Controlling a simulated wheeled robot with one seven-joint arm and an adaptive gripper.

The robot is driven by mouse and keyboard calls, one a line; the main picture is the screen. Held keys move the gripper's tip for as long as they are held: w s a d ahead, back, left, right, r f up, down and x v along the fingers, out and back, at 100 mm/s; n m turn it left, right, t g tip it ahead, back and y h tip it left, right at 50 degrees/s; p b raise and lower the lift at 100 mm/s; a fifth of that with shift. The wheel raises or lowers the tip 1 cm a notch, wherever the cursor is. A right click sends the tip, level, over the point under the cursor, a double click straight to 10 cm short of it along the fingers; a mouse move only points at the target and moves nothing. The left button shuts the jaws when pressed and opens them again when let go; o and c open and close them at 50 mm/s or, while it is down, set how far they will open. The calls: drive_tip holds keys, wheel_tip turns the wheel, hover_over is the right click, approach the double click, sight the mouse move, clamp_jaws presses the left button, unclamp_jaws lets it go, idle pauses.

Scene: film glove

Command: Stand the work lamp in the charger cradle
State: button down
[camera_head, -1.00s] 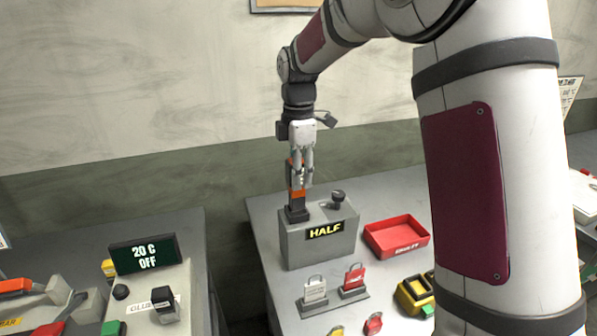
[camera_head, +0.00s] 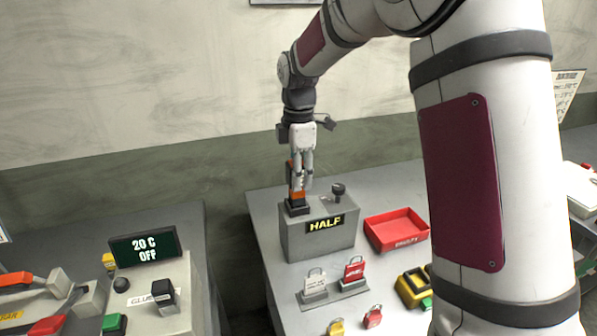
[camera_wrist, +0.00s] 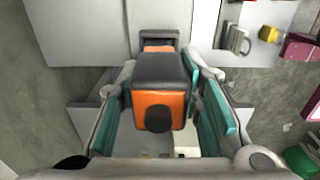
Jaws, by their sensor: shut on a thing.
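The work lamp (camera_wrist: 160,85) is orange and black and fills the middle of the wrist view between my finger pads. My gripper (camera_head: 301,186) is shut on it, pointing down above the grey box with the "HALF" display. In the head view the lamp (camera_head: 291,172) is upright, partly hidden behind my fingers. Its lower end is at the charger cradle (camera_head: 297,209), a dark holder on the box's left top. I cannot tell whether the lamp is fully seated in it.
A black knob (camera_head: 338,190) stands on the box's right top. A red tray (camera_head: 398,230) lies to the right. White (camera_head: 314,282) and red (camera_head: 354,270) padlocks stand in front.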

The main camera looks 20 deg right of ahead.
drive_tip(key=shift+f, duration=0.5)
drive_tip(key=c, duration=1.1)
unclamp_jaws()
drive_tip(key=shift+o, duration=0.2)
wheel_tip(320, 180, up, 11)
drive_tip(key=shift+r, duration=0.55)
